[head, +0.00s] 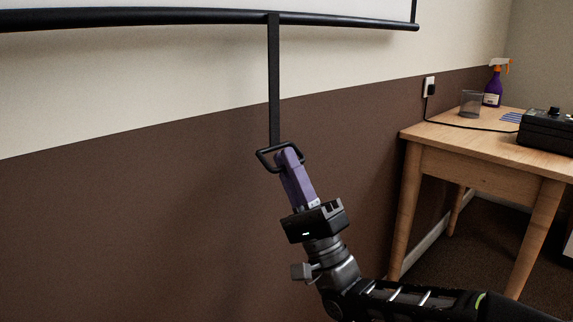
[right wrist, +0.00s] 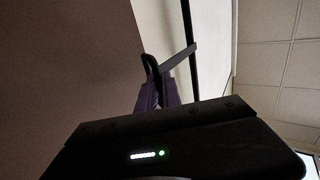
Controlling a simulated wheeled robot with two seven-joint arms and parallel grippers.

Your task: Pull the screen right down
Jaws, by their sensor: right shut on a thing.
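The screen's white sheet (head: 210,5) shows at the top of the head view, with a black bar (head: 180,18) along its lower edge. A black strap (head: 274,80) hangs from the bar and ends in a black pull handle (head: 268,160). My right gripper (head: 288,155), with purple fingers, is shut on the handle in front of the brown lower wall. In the right wrist view the purple fingers meet at the handle (right wrist: 151,65), and the strap (right wrist: 178,58) runs from it to the bar (right wrist: 190,40). My left gripper is in neither view.
A wooden table (head: 450,135) stands at the right against the wall. On it are a clear cup (head: 471,104), a purple spray bottle (head: 493,88) and a black device (head: 548,130). A cord runs to a wall socket (head: 429,86). The wall below the bar is clear.

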